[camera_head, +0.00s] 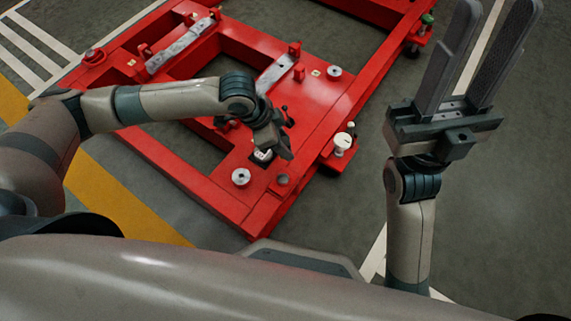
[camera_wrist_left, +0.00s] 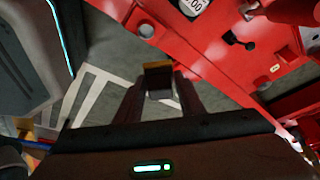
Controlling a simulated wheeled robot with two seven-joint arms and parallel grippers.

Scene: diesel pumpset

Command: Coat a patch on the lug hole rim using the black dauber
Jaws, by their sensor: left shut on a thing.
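My left gripper (camera_head: 277,143) is over the near corner of the red pumpset frame (camera_head: 215,198). In the left wrist view its fingers (camera_wrist_left: 157,95) are shut on a small dark block with a tan edge (camera_wrist_left: 158,66), which I take to be the black dauber. Its lower end is hidden in the head view. A dark hole or slot (camera_wrist_left: 238,41) shows in the red metal in the wrist view; I cannot tell whether it is the lug hole. My right gripper (camera_head: 478,60) is open and empty, fingers up, right of the frame.
A white-topped container (camera_head: 342,142) stands on a small red ledge at the frame's right side. Grey round pads (camera_head: 241,177) and grey bars (camera_head: 180,46) are on the frame. A green-topped item (camera_head: 427,19) is at the upper right. The floor on the right is clear.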

